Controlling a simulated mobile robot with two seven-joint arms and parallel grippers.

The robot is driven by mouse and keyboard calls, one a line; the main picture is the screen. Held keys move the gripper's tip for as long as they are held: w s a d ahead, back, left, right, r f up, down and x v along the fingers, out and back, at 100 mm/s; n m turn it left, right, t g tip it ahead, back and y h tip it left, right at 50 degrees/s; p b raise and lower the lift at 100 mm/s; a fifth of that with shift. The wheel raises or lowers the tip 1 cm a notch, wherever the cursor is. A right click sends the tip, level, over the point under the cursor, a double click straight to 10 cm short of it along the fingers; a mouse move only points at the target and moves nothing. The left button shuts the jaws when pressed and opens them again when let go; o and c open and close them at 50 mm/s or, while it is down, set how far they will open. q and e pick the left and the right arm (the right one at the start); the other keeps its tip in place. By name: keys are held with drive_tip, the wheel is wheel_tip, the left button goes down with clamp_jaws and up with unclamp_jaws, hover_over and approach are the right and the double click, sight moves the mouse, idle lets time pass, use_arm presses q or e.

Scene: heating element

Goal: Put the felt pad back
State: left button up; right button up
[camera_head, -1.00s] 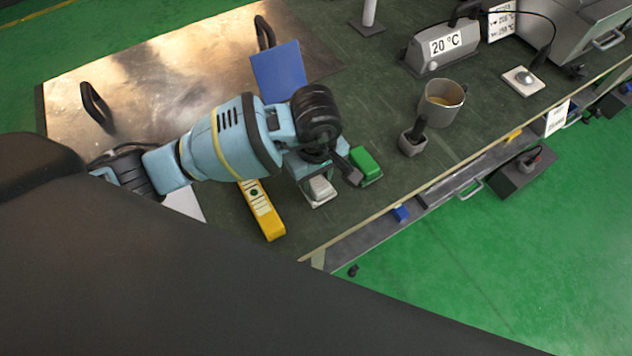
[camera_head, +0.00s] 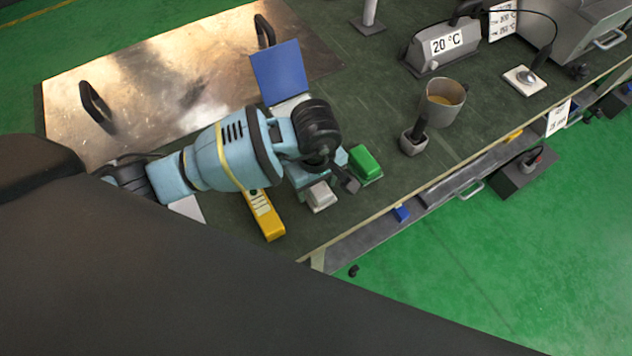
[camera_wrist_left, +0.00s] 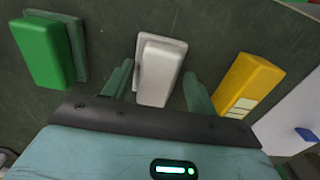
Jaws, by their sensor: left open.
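A pale grey-white block (camera_head: 320,197), which may be the felt pad, lies on the dark green bench top near its front edge. In the left wrist view the block (camera_wrist_left: 158,72) sits between the two teal fingers of my left gripper (camera_wrist_left: 158,88). The fingers are spread, with a gap on each side of the block. In the head view my wrist hides most of the left gripper and part of the block's surroundings. My right gripper is not in view.
A green block on a grey-green base (camera_head: 365,164) is close beside the gripper. A yellow level (camera_head: 268,222) lies on the other side. A grey holder (camera_head: 413,143), a metal mug (camera_head: 436,112) and a blue panel (camera_head: 279,72) stand farther off.

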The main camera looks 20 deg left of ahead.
sight(316, 187)
use_arm(q)
wheel_tip(316, 187, up, 12)
drive_tip(key=p, duration=0.1)
drive_tip(key=shift+r, duration=0.2)
idle(0.3)
drive_tip(key=shift+s+d, duration=0.1)
